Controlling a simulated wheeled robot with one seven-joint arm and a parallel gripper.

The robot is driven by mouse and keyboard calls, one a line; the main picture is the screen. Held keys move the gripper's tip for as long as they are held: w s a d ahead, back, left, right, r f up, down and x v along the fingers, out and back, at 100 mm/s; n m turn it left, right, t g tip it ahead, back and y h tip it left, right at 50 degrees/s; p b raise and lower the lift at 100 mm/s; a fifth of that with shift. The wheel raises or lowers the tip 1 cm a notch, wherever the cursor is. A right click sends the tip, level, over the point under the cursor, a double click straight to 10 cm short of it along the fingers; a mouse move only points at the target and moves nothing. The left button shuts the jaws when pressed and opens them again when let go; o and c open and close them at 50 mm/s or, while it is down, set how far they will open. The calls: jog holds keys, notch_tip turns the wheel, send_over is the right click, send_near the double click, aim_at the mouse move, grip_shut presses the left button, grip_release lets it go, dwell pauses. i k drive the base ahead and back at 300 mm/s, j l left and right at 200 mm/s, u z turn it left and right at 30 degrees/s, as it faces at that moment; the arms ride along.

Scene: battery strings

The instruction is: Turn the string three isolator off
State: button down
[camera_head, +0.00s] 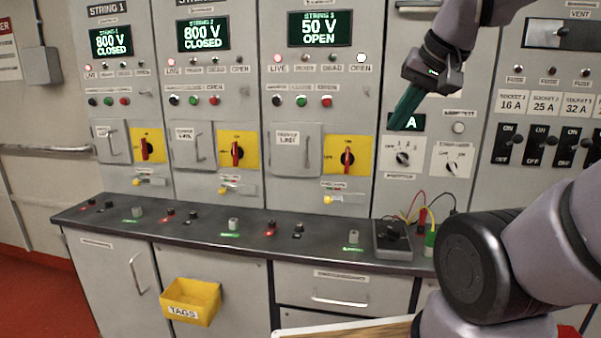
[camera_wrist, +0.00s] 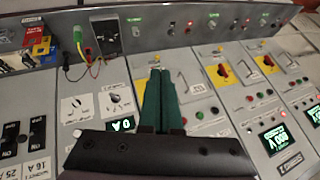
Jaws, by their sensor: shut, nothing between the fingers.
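The string three isolator (camera_head: 347,157) is a red rotary handle on a yellow plate, low on the STRING 3 panel; its handle looks about upright. The string three display (camera_head: 320,29) reads 50 V OPEN. My gripper (camera_head: 401,124) has teal fingers, shut and empty. It is up and to the right of the isolator, in front of the meter panel, and apart from it. In the wrist view my gripper (camera_wrist: 157,73) points toward the bench, with the fingers together.
The string one isolator (camera_head: 147,148) and string two isolator (camera_head: 236,153) are similar, under displays reading 800 V CLOSED. A closed grey door (camera_head: 295,150) with a handle is left of the string three isolator. A dark bench ledge (camera_head: 200,237) with a meter (camera_head: 392,240) and leads juts out below.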

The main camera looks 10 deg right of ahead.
aim_at(347, 159)
jog(key=j+z, duration=0.95)
jog(key=z, duration=0.2)
